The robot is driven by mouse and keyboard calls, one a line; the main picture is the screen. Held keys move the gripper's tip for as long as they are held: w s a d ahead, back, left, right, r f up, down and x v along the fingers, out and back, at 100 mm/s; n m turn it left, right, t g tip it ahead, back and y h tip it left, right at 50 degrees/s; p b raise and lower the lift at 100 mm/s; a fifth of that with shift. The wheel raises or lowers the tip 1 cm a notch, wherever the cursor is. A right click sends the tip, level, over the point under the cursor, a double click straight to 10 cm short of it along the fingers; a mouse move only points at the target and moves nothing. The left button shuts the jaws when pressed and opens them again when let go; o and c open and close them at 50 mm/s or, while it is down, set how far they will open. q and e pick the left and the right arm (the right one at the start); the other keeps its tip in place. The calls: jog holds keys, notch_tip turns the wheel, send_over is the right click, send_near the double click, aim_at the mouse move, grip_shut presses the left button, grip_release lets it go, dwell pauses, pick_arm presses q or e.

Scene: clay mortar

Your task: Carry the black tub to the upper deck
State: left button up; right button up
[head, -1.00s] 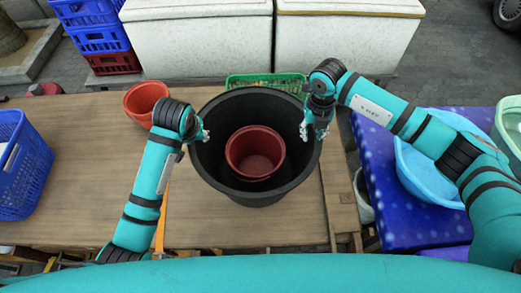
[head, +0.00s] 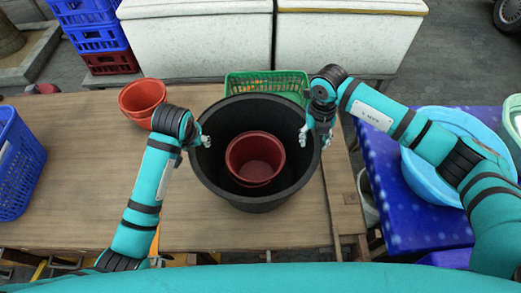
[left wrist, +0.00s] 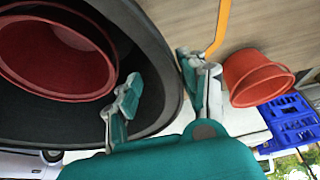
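The large black tub (head: 213,178) stands upright on the wooden table, with a dark red bucket (head: 256,160) nested inside it. My left gripper (head: 194,137) is at the tub's left rim. In the left wrist view the left gripper (left wrist: 160,85) is open, one finger inside the tub (left wrist: 158,50) and one outside, with a gap between the inner finger and the wall. My right gripper (head: 316,133) is at the right rim, its fingers apart on either side of it. Its fingertips are small and partly hidden. No upper deck can be made out for certain.
A green basket (head: 266,82) is right behind the tub. Red buckets (head: 142,97) stand left of it, and a blue crate (head: 18,165) is at the table's (head: 90,130) left end. A blue-covered table (head: 400,210) with a light-blue basin (head: 425,180) is on the right.

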pick_arm(q)
jog(key=shift+d, duration=0.1)
pick_arm(e)
jog(key=shift+a, duration=0.15)
pick_arm(q)
jog(key=shift+s+r, duration=0.1)
jog(key=shift+r, duration=0.4)
pick_arm(e)
jog(key=shift+w, duration=0.1)
pick_arm(q)
jog(key=v, duration=0.9)
jog(key=shift+s, duration=0.1)
pick_arm(e)
jog(key=shift+a, duration=0.1)
pick_arm(q)
jog(key=shift+v, duration=0.9)
pick_arm(e)
notch_tip(320, 180, up, 12)
pick_arm(q)
jog(key=shift+s, duration=0.1)
